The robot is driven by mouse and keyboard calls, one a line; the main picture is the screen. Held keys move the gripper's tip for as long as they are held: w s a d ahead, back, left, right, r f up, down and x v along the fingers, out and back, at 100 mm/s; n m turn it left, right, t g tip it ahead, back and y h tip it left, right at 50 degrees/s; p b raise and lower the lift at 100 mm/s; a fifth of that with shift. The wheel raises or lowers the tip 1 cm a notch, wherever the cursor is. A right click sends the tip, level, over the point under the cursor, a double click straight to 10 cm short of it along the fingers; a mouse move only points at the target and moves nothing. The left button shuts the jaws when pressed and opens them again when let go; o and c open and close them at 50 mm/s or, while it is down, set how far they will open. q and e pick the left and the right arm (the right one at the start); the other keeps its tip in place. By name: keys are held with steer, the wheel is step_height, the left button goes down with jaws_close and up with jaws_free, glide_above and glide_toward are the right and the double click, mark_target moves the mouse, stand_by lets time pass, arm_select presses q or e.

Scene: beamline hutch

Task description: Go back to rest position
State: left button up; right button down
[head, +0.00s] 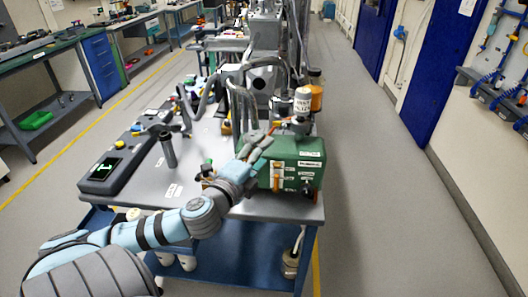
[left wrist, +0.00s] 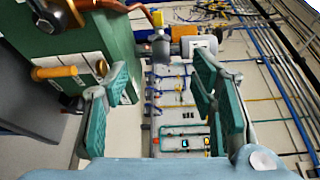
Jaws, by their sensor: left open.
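My left arm reaches in from the lower left of the head view, over the front of the cart. My left gripper (head: 256,148) is at the upper left edge of the green box (head: 310,150). In the left wrist view the two green-padded fingers of my left gripper (left wrist: 165,98) stand wide apart with nothing held between them. The green box (left wrist: 75,38) fills the upper left there, close to the left finger; I cannot tell whether they touch. My right gripper is not in view.
The grey cart top (head: 135,180) carries a black control box (head: 103,172), an upright dark cylinder (head: 168,150) and a white-labelled bottle (head: 302,102). Hoses rise behind the green box. A workbench (head: 60,45) stands at the left. The floor (head: 375,190) to the right is clear.

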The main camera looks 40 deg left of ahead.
arm_select(q)
steer(key=s+f+n+g+y, duration=0.1)
steer(key=s+f+n+g, duration=0.4)
steer(key=f, duration=0.5)
steer(key=s+d+f+n+g+h, duration=0.4)
steer(key=s+d+f+n+g, duration=0.5)
steer(key=s+d+f, duration=0.6)
steer(key=s+a+f+n+g, duration=0.1)
steer(key=s+a+f, duration=0.15)
steer(key=f, duration=0.95)
steer(key=s+a+f+n, duration=0.1)
steer(key=s+f, duration=0.3)
steer(key=f, duration=0.8)
steer(key=s+f+g, duration=0.1)
steer(key=s+f, duration=0.8)
steer(key=s, duration=0.3)
steer(key=shift+f, duration=0.2)
steer(key=shift+s+a, duration=0.1)
steer(key=shift+c, duration=0.4)
